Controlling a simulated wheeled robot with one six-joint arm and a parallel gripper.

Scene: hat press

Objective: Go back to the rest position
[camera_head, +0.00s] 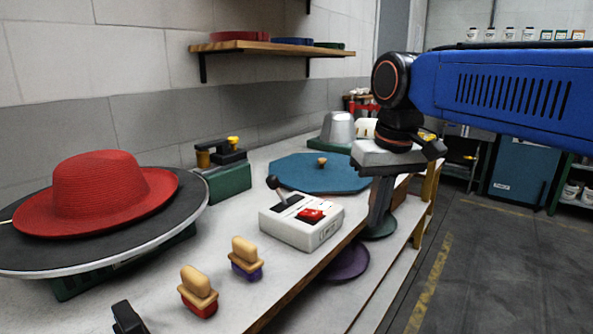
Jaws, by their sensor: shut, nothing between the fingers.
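My arm (500,88) comes in from the right, blue with black joints. My gripper (378,222) points down beside the right edge of the workbench (240,307), right of the white control box. Its fingers look shut and hold nothing visible. Parts of the bench edge behind the fingers are hidden.
On the bench are a red hat (100,190) on a dark round plate, a white control box (300,222) with a lever and red button, a blue-green board (320,172), a green device (225,175) and two wooden-handled stamps (245,258). The floor (490,270) at right is free.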

